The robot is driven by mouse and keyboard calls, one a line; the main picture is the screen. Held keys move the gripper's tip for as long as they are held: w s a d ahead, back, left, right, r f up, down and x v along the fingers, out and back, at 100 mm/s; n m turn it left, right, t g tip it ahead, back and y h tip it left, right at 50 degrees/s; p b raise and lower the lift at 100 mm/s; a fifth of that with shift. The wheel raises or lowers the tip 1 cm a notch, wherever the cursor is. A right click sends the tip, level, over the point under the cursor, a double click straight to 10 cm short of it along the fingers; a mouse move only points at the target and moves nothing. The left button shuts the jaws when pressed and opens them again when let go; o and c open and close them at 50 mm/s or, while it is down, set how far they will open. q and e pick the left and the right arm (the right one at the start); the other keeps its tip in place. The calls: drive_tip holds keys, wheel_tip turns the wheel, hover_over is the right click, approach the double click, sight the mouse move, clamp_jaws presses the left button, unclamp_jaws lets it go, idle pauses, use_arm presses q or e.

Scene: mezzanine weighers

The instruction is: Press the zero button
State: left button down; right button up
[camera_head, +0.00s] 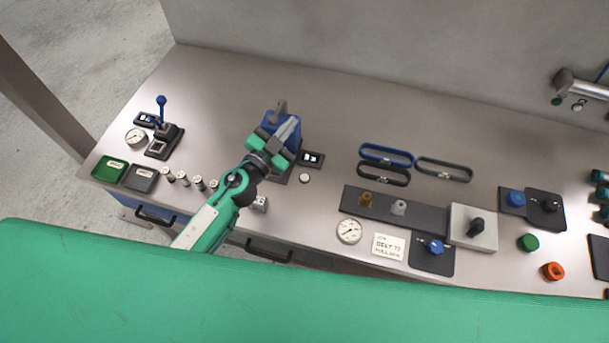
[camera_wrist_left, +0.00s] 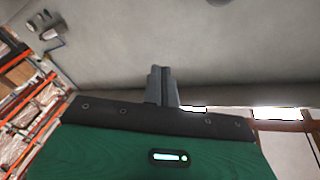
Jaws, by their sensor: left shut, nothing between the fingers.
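My left gripper (camera_head: 291,127) is shut and empty, over the blue weighing device (camera_head: 270,118) on the left half of the bench. Its closed fingers also show in the wrist view (camera_wrist_left: 161,86), with the wall behind them. The gripper and wrist hide much of the device. A small pale round button (camera_head: 304,178) lies just right of the wrist, below a small black display (camera_head: 311,158). No lettering is readable, so I cannot tell whether this is the zero button. The fingers are apart from it. My right gripper is not in view.
A lever unit (camera_head: 164,141) and green tray (camera_head: 110,168) stand left. Oval rings (camera_head: 386,154), a dark strip (camera_head: 350,198), a gauge (camera_head: 348,231) and a grey knob box (camera_head: 458,222) lie right. A wall fixture (camera_head: 585,88) juts out at upper right.

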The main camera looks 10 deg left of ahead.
use_arm(q)
drive_tip(key=d+m+g+h, duration=0.3)
drive_tip(key=d+m+h, duration=0.1)
drive_tip(key=d+m, duration=0.1)
drive_tip(key=m+g+y, duration=0.4)
drive_tip(key=m+g, duration=0.1)
drive_tip(key=g, duration=0.5)
hover_over(301, 177)
wheel_tip(301, 177, down, 11)
drive_tip(key=shift+p, duration=0.35)
wheel_tip(301, 177, down, 6)
drive_tip(key=b, duration=0.7)
drive_tip(key=shift+f+b, duration=0.2)
drive_tip(key=shift+b, duration=0.15)
drive_tip(key=shift+f+b, duration=0.35)
drive_tip(key=shift+f, duration=0.8)
